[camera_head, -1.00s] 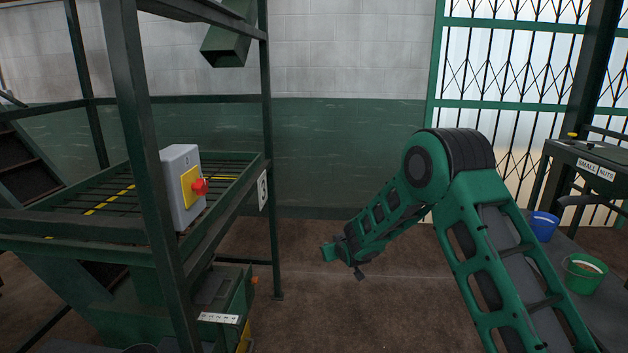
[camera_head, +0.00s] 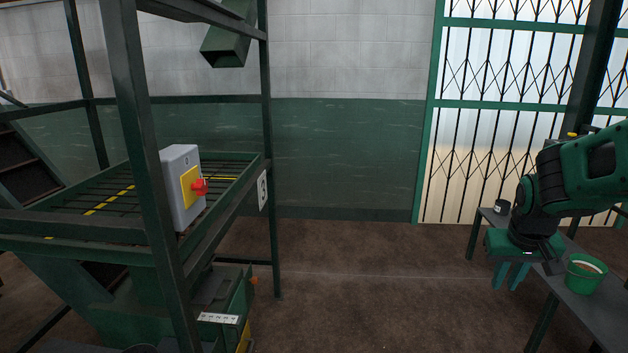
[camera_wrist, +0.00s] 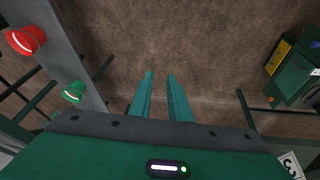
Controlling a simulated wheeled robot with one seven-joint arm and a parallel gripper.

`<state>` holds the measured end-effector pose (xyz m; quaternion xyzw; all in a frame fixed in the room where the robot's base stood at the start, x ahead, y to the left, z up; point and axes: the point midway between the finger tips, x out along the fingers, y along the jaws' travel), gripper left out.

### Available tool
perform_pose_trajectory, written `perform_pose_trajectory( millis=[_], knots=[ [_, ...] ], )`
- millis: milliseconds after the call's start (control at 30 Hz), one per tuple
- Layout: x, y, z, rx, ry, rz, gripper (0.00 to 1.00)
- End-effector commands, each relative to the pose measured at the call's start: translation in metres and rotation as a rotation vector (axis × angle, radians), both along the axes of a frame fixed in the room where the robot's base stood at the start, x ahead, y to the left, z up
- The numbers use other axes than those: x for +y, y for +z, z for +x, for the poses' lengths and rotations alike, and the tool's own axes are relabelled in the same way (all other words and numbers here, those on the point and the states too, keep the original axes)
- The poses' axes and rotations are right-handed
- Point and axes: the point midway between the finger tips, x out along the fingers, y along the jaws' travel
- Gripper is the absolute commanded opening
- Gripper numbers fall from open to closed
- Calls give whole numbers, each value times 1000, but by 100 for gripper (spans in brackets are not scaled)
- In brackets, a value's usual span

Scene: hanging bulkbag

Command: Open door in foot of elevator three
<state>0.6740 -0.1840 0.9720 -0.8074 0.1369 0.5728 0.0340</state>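Elevator three is the dark green frame at the left, marked by a white 3 sign (camera_head: 262,190). Its foot is a green box (camera_head: 232,300) low on the floor, with a white label (camera_head: 218,317) and a small orange knob (camera_head: 253,281) on its right side. The foot also shows at the right edge of the wrist view (camera_wrist: 295,70). I cannot make out a door's edges or whether one is open. My gripper (camera_head: 509,277) points down by the table at the right, far from the foot. Its two fingers (camera_wrist: 160,76) are apart with nothing between them.
A grey control box (camera_head: 181,190) with a red knob is fixed on the elevator frame. A grey table (camera_head: 595,308) at the right holds a green bucket (camera_head: 586,273) close to my gripper. Bare brown floor (camera_head: 370,290) lies between the frame and table.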

Motion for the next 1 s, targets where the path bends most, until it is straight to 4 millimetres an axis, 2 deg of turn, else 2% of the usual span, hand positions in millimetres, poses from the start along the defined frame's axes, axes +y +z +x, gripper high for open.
perform_pose_trajectory(
  millis=[33, 100, 300, 400, 500, 567, 600, 633, 1000],
  knots=[
    [-6, 5, -27, 24, -36, 18, 17],
    [-11, 7, -66, 67, -85, 47, 17],
    [-9, 7, -170, 185, -211, 142, 17],
    [-3, 6, -209, 230, -255, 185, 17],
    [4, 4, -236, 263, -285, 218, 17],
    [8, 3, -247, 275, -296, 231, 15],
    [10, 3, -252, 283, -301, 238, 5],
    [10, 2, -254, 286, -303, 240, 0],
    [11, 2, -256, 290, -306, 244, 0]
  ],
)
